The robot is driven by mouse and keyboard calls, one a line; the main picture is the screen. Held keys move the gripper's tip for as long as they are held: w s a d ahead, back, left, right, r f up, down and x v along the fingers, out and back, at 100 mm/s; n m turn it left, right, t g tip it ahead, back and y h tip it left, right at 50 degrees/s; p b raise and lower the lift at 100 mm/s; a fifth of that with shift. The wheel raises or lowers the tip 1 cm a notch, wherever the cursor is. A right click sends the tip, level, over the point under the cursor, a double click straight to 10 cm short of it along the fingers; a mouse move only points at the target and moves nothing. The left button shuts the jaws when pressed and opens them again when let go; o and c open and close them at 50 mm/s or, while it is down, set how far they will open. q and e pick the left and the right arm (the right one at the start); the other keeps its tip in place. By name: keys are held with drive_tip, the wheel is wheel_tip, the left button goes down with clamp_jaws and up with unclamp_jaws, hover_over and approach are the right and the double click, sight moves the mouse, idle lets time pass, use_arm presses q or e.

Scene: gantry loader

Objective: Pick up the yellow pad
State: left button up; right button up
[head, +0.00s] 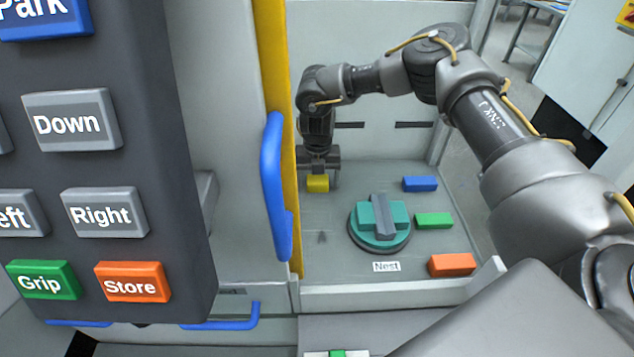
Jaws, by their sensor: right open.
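The yellow pad (317,184) lies on the grey floor of the loader bay, at its left side in the head view. My right gripper (318,178) points down directly over the pad, with its fingers on either side of it. The gripper is open. Whether the fingers touch the pad cannot be told at this size. My left gripper is not in view.
A blue block (420,184), a green block (434,220) and an orange block (451,264) lie to the right. A round teal nest fixture (365,218) stands mid-bay. A yellow-edged door with a blue handle (272,185) and a button panel (150,190) stand left.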

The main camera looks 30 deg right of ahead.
drive_tip(key=c, duration=1.1)
drive_tip(key=shift+r, duration=0.1)
drive_tip(key=shift+w+r, duration=0.1)
drive_tip(key=shift+r, duration=0.5)
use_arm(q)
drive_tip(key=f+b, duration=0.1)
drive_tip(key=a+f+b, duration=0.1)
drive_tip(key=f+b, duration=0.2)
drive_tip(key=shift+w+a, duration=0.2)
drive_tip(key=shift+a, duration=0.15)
use_arm(e)
drive_tip(key=s+a+r, duration=0.1)
drive_tip(key=s+r, duration=0.3)
drive_tip(key=s+a+r, duration=0.2)
drive_tip(key=s+r, duration=0.1)
drive_tip(key=s, duration=0.2)
drive_tip(key=s+a+r, duration=0.1)
drive_tip(key=s+r, duration=0.3)
drive_tip(key=shift+s+a+r, duration=0.15)
drive_tip(key=shift+a+r, duration=0.15)
drive_tip(key=shift+a, duration=0.05)
